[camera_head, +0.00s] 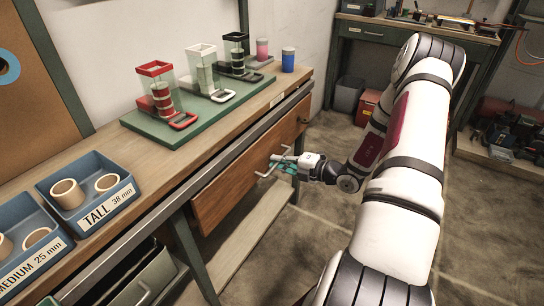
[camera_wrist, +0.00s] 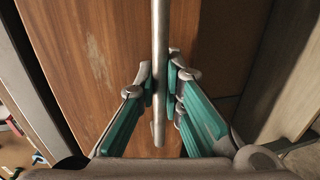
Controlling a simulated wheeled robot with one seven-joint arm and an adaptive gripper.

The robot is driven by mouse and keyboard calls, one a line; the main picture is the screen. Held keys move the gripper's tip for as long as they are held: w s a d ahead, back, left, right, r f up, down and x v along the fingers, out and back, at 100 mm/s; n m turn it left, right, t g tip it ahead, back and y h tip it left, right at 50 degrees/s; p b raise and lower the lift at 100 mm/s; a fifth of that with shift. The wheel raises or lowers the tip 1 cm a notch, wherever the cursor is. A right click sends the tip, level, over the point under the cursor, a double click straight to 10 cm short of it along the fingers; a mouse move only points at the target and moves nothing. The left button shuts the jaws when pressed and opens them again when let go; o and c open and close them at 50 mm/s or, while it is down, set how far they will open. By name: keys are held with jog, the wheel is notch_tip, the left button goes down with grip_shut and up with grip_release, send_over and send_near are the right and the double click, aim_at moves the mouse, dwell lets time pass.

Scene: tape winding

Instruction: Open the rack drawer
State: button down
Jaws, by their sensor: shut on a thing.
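The rack drawer has a brown wooden front (camera_head: 232,192) under the bench top, and no gap is clear along its top edge. The wood fills much of the wrist view (camera_wrist: 95,50). Its metal bar handle (camera_head: 264,174) stands out from the front; in the wrist view the handle (camera_wrist: 160,35) runs upright through the middle. My gripper (camera_head: 279,163) reaches the handle from the right. In the wrist view its teal-padded fingers (camera_wrist: 160,76) are shut on the bar, one on each side.
Blue bins labelled TALL (camera_head: 88,222) and MEDIUM (camera_head: 20,285) hold rings on the bench. A green board (camera_head: 165,129) carries several holders. A grey-green drawer (camera_head: 140,285) is below at left. Concrete floor (camera_head: 275,250) is clear in front of the drawer.

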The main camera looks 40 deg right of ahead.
jog(key=f+p+v, duration=0.1)
jog(key=p+v, duration=0.1)
jog(key=v, duration=0.6)
jog(key=f+p+v, duration=0.2)
jog(key=p+v, duration=0.1)
jog(key=v, duration=0.6)
jog(key=shift+s+f, duration=0.3)
jog(key=shift+f, duration=0.05)
jog(key=c, duration=1.7)
grip_release()
jog(key=shift+d, duration=0.1)
jog(key=v, duration=1.2)
